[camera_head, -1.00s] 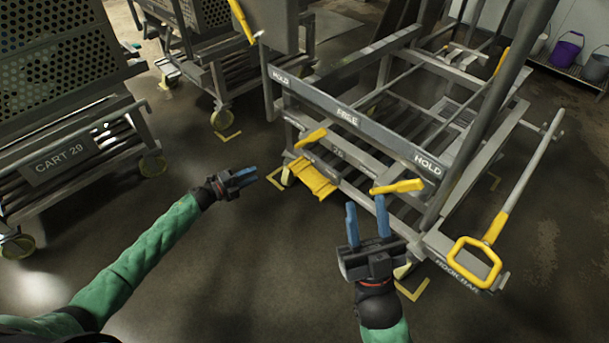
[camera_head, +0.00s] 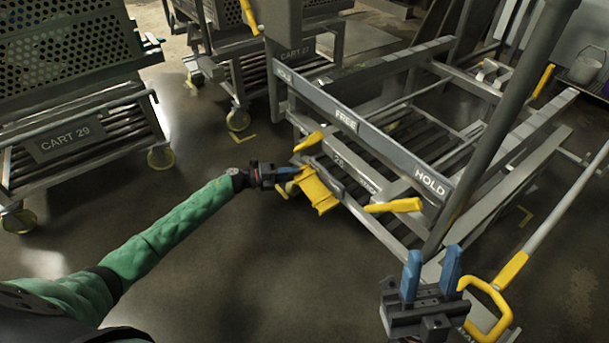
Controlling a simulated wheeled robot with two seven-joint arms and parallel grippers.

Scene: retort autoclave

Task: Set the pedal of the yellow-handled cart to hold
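The cart frame with HOLD, FREE and HOLD lettered along its grey front bar (camera_head: 375,140) stands right of centre. A wide yellow pedal plate (camera_head: 318,192) sits low at its front left. Yellow lever ends show above it (camera_head: 308,142) and to its right (camera_head: 393,205). My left gripper (camera_head: 292,172) is at the left edge of the pedal plate, its blue fingers end-on to it; I cannot tell whether they touch or how far apart they are. My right gripper (camera_head: 431,273) is open and empty, in front of the cart beside the yellow loop handle (camera_head: 492,305).
Cart 29 (camera_head: 70,146) stands at the left, and cart 23 (camera_head: 297,50) behind. A pale bucket (camera_head: 588,65) is at the far right. The floor in front of the cart is clear.

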